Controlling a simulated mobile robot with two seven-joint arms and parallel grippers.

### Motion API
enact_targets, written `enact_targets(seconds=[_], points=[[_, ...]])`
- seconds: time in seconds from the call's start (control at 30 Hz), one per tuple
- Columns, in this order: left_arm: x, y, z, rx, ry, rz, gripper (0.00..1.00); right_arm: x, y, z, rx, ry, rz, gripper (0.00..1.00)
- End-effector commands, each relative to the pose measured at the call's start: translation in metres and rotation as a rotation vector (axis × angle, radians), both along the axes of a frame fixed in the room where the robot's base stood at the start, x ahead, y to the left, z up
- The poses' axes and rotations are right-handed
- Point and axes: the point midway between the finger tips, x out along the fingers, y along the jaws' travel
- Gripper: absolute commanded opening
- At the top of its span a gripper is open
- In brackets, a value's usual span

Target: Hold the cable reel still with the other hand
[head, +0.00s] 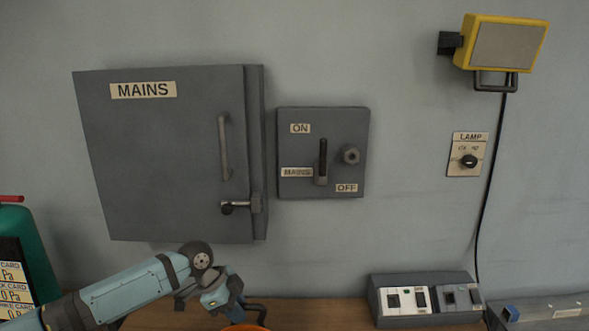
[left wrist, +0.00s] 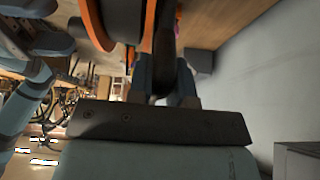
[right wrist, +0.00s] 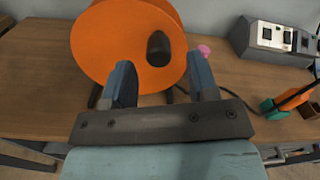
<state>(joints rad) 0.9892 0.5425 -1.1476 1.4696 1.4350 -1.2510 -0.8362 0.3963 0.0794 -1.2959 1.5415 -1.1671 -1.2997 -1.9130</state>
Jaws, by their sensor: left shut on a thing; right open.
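The cable reel is an orange disc with a dark oval (right wrist: 158,47) on its face. It fills the upper middle of the right wrist view (right wrist: 105,45), and only its top edge shows at the bottom of the head view (head: 248,327). Orange and dark parts of it also show in the left wrist view (left wrist: 92,22). My left gripper (left wrist: 165,78) is shut on a dark bar beside the reel, seemingly its frame; it shows in the head view (head: 226,296). My right gripper (right wrist: 163,78) is open in front of the reel's face, with nothing visibly between its fingers.
The wooden bench (right wrist: 35,75) carries a grey socket box (head: 425,298) at the back right. An orange and green item (right wrist: 292,100) lies right of the reel with a dark cable. On the wall are the mains cabinet (head: 165,160), a switch box (head: 300,155) and a yellow lamp (head: 500,45).

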Motion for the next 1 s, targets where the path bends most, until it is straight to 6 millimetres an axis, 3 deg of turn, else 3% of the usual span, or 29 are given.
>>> enact_targets(seconds=[0.03,0.3,0.73,0.9,1.0], points=[[-0.005,0.002,-0.014,0.012,0.019,-0.002,0.00,0.008,0.000,-0.001,-0.001,-0.003,-0.001,0.54],[-0.005,0.002,-0.014,0.013,0.018,-0.002,0.00,0.036,-0.001,-0.002,-0.001,-0.001,-0.001,0.54],[-0.005,0.002,-0.014,0.013,0.018,-0.002,0.00,0.043,-0.001,-0.002,0.000,0.000,0.000,0.54],[-0.005,0.002,-0.014,0.013,0.018,-0.002,0.00,0.043,-0.001,-0.002,0.000,0.000,0.000,0.17],[-0.005,0.002,-0.014,0.013,0.018,-0.002,0.00,0.043,-0.001,-0.002,0.000,0.000,-0.001,0.15]])
